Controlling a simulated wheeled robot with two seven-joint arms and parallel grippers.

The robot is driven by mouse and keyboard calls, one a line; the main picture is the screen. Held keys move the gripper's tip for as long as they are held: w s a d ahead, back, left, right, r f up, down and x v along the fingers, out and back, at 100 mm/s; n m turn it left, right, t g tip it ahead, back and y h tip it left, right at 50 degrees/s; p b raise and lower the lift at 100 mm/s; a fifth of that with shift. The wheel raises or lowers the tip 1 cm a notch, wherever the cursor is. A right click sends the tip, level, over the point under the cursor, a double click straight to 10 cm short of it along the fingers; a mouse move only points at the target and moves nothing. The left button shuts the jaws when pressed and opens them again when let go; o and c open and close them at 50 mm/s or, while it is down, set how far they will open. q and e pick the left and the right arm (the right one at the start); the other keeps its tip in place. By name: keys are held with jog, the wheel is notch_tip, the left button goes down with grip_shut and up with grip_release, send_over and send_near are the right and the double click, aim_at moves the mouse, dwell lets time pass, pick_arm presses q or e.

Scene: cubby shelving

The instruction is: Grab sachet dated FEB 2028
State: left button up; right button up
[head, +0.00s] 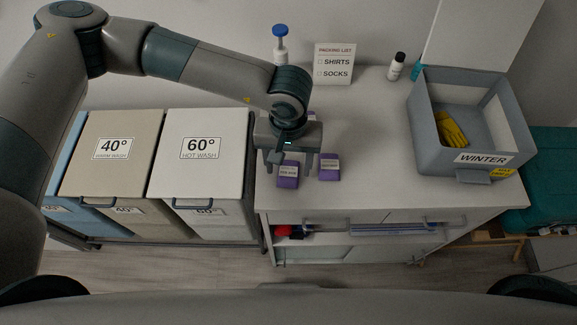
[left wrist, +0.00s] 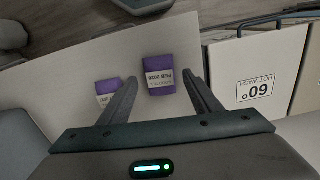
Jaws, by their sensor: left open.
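A purple sachet with a white label (left wrist: 160,76) lies on the white cabinet top; in the left wrist view its label reads FEB 2028, upside down. It appears in the head view as the left front sachet (head: 288,180). A second purple sachet (head: 329,168) lies to its right, also in the left wrist view (left wrist: 107,87), where a finger partly hides it. More purple shows behind my gripper (head: 312,117). My left gripper (head: 287,163) is open and empty, pointing down, its fingertips (left wrist: 160,84) on either side of the FEB 2028 sachet in view; exact height is unclear.
Left are hampers marked 40° (head: 80,165) and 60° (head: 170,180). A grey WINTER bin (head: 426,150) with yellow gloves stands right. A pump bottle (head: 281,52), packing list sign (head: 318,63) and small bottle (head: 396,68) stand behind. The cabinet top between sachets and bin is clear.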

pick_arm(q)
jog(key=shift+f, duration=0.8)
pick_arm(e)
jog(key=shift+r, duration=0.35)
pick_arm(q)
jog(key=shift+c, duration=0.4)
jog(key=c, duration=1)
jog(key=shift+r, duration=0.15)
jog(key=shift+c, duration=0.2)
pick_arm(e)
jog(key=shift+f, duration=0.15)
